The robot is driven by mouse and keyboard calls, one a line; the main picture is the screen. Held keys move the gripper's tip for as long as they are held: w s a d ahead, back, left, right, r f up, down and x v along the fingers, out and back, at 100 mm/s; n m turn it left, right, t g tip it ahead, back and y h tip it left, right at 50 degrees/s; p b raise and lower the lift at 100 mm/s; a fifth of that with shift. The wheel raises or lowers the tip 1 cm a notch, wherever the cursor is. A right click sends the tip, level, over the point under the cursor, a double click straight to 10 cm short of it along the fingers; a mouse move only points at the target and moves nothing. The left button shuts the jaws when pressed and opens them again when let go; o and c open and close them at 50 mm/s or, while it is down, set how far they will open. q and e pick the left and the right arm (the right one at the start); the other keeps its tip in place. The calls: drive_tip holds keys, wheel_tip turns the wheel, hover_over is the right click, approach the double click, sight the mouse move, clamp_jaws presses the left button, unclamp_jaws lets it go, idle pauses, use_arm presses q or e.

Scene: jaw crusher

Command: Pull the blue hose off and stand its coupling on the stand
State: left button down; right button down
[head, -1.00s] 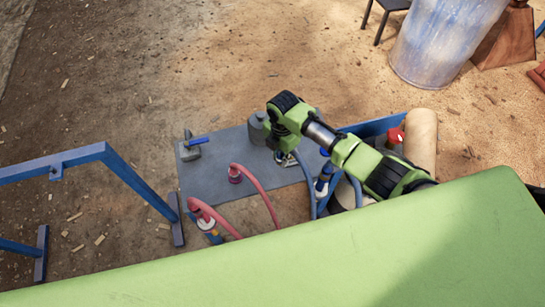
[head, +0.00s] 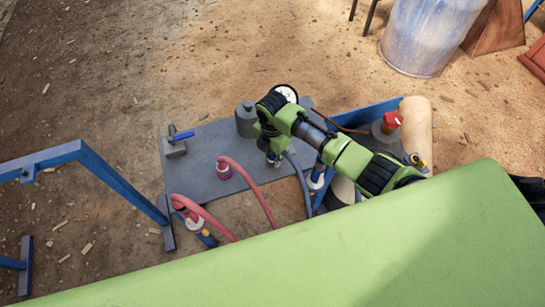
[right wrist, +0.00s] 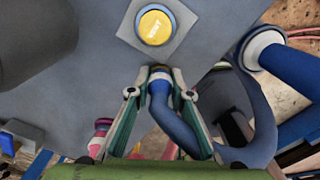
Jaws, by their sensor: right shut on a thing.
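My right gripper (right wrist: 160,90) is shut on the blue hose (right wrist: 174,122) near its coupling (right wrist: 160,73), whose end shows between the fingertips. In the right wrist view a round yellow-topped piece (right wrist: 156,25) on a square grey plate, perhaps the stand, lies just beyond the fingertips, apart from the coupling. In the head view my right gripper (head: 273,158) hangs over the grey table, and the blue hose (head: 301,184) runs from it toward the lower right. My arm hides the yellow-topped piece there. My left gripper is not in view.
A pink hose coupling (head: 223,168) stands on the grey table (head: 195,160), left of my gripper. Another pink hose (head: 205,216) is at the near edge. A grey cylinder (head: 246,122) and a blue-handled part (head: 176,140) stand farther back. A blue frame (head: 120,182) is at left.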

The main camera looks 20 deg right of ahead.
drive_tip(key=shift+f, duration=0.1)
idle(0.7)
drive_tip(key=c, duration=1.8)
unclamp_jaws()
drive_tip(key=shift+o, duration=0.2)
wheel_tip(320, 180, up, 12)
